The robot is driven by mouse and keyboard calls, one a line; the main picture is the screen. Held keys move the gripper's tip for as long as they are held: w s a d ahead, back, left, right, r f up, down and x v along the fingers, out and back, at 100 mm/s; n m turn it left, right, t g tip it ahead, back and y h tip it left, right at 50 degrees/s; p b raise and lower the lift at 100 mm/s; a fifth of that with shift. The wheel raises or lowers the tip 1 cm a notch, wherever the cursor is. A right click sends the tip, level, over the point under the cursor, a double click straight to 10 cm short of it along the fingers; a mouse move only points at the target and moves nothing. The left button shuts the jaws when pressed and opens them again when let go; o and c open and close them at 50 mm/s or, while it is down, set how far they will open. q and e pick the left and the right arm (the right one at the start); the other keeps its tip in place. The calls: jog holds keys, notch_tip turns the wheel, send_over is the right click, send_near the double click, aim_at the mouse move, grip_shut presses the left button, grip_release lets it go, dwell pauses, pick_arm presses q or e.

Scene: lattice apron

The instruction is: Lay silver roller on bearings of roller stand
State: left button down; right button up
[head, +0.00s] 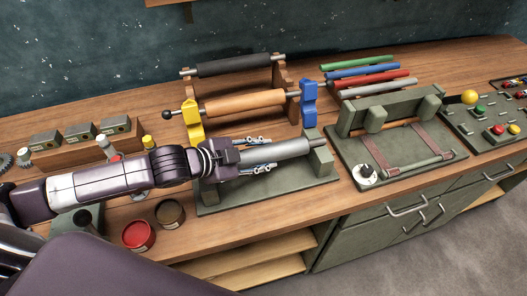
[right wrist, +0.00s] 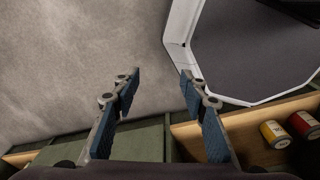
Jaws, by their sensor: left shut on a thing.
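The silver roller (head: 290,150) is a grey cylinder over the green roller stand (head: 290,196) in the head view. My left gripper (head: 268,154) is shut on the roller near its left part. The roller's right end is at the stand's right upright (head: 322,160). I cannot tell whether it rests in that bearing or hovers just above it. The roller's left end and much of the left upright are hidden behind my gripper and arm. In the right wrist view my right gripper (right wrist: 156,82) is open and empty, away from the bench top.
A green fixture with straps (head: 440,155) is to the right. Red (head: 138,236) and brown (head: 170,213) tins stand at the front left.

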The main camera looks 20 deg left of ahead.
aim_at(253, 156)
pick_arm(q)
jog(key=shift+r, duration=0.2)
jog(key=c, duration=1.2)
grip_release()
jog(key=shift+s+f, duration=0.1)
jog(key=shift+f, duration=0.2)
jog(key=v, duration=0.7)
jog(key=shift+s+a+r, duration=0.1)
jog(key=shift+a+r, duration=0.05)
jog(key=shift+r, duration=0.2)
